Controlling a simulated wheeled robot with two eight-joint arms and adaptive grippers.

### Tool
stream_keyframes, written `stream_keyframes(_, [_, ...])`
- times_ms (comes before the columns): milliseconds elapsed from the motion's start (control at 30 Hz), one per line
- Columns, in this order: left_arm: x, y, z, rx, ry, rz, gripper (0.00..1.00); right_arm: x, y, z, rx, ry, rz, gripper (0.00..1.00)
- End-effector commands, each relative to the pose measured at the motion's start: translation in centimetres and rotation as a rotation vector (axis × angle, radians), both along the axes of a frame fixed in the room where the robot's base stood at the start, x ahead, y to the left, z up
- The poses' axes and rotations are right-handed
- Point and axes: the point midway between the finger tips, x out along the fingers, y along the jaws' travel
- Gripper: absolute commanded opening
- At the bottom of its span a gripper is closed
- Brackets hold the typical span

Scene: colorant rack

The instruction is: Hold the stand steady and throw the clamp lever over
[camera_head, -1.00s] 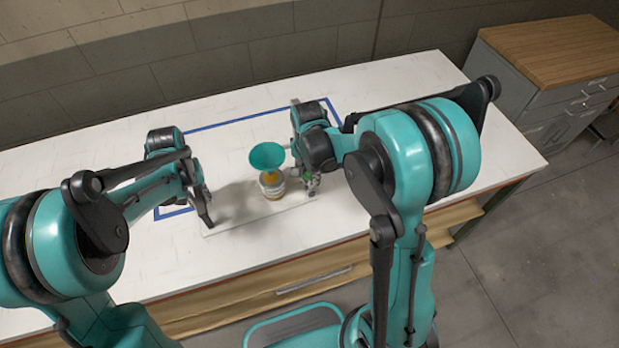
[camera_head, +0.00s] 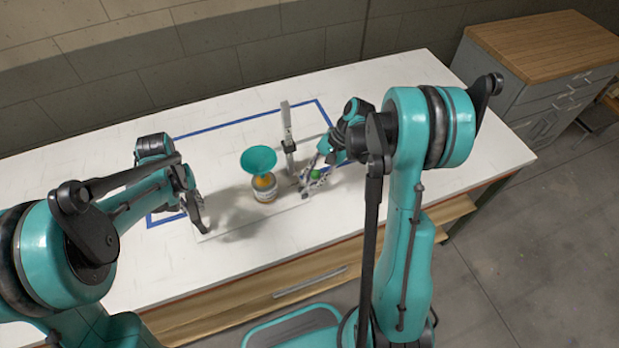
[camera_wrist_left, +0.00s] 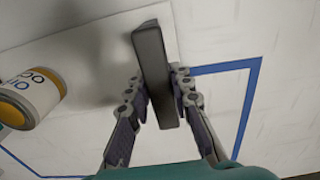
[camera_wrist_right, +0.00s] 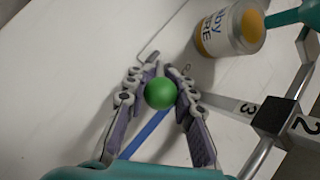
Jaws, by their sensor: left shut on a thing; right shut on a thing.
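The stand has a pale flat base (camera_head: 240,228) on the table, an upright grey post (camera_head: 288,130) and a dark grey grip bar (camera_wrist_left: 153,70) at its left end. My left gripper (camera_head: 199,213) is shut on that bar, with a finger on each side. The clamp lever ends in a green ball knob (camera_wrist_right: 160,93), which also shows in the head view (camera_head: 316,174). My right gripper (camera_head: 313,180) is shut on the knob, right of the post. The lever's arm is mostly hidden by the fingers.
A labelled can (camera_head: 265,190) with an orange-yellow top stands over the base, between my grippers. A teal funnel (camera_head: 258,160) is above it. Blue tape (camera_head: 235,118) outlines an area on the white table (camera_head: 100,215). The far left of the table is clear.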

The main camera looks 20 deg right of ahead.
Motion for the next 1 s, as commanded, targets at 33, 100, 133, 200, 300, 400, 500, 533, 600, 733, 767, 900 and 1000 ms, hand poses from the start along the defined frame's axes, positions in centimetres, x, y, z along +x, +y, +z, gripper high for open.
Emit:
stream_keyframes(33, [0.01, 0.06, -0.03, 0.001, 0.000, 0.001, 0.00, 0.02, -0.26, -0.25, 0.015, 0.000, -0.003, 0.00])
stream_keyframes(100, [0.01, 0.06, -0.03, 0.001, 0.000, 0.001, 0.00, -0.02, -0.40, -0.32, 0.036, 0.002, -0.001, 0.00])
stream_keyframes(133, [0.01, 0.06, -0.03, 0.001, 0.000, 0.001, 0.00, -0.03, -0.42, -0.34, 0.045, 0.002, -0.001, 0.00])
stream_keyframes(200, [0.01, 0.06, -0.03, 0.001, 0.000, 0.001, 0.00, -0.02, -0.48, -0.37, 0.057, 0.002, 0.000, 0.00])
stream_keyframes(300, [0.01, 0.06, -0.03, 0.001, 0.000, 0.001, 0.00, -0.01, -0.55, -0.41, 0.067, 0.001, 0.000, 0.00])
stream_keyframes(400, [0.01, 0.06, -0.03, 0.001, 0.000, 0.001, 0.00, -0.02, -0.56, -0.41, 0.071, 0.002, 0.000, 0.00])
stream_keyframes(500, [0.01, 0.07, -0.03, 0.001, 0.000, 0.001, 0.00, -0.01, -0.56, -0.41, 0.071, 0.002, 0.000, 0.00])
stream_keyframes(533, [0.01, 0.07, -0.03, 0.001, 0.000, 0.001, 0.00, -0.01, -0.56, -0.41, 0.070, 0.002, 0.000, 0.00])
stream_keyframes(600, [0.01, 0.07, -0.03, 0.001, 0.000, 0.001, 0.00, -0.01, -0.56, -0.41, 0.070, 0.002, 0.000, 0.00])
stream_keyframes(733, [0.01, 0.07, -0.03, 0.001, 0.000, 0.001, 0.00, -0.01, -0.59, -0.41, 0.069, 0.002, -0.001, 0.35])
stream_keyframes(767, [0.01, 0.07, -0.02, 0.001, 0.000, 0.001, 0.00, 0.00, -0.57, -0.41, 0.069, 0.002, -0.001, 0.43])
stream_keyframes(900, [0.01, 0.05, -0.02, 0.001, 0.000, 0.001, 0.00, 0.00, -0.53, -0.36, 0.070, 0.002, 0.000, 0.47])
stream_keyframes(1000, [0.01, 0.03, -0.02, 0.001, 0.000, 0.001, 0.00, 0.01, -0.51, -0.33, 0.072, 0.001, 0.000, 0.47])
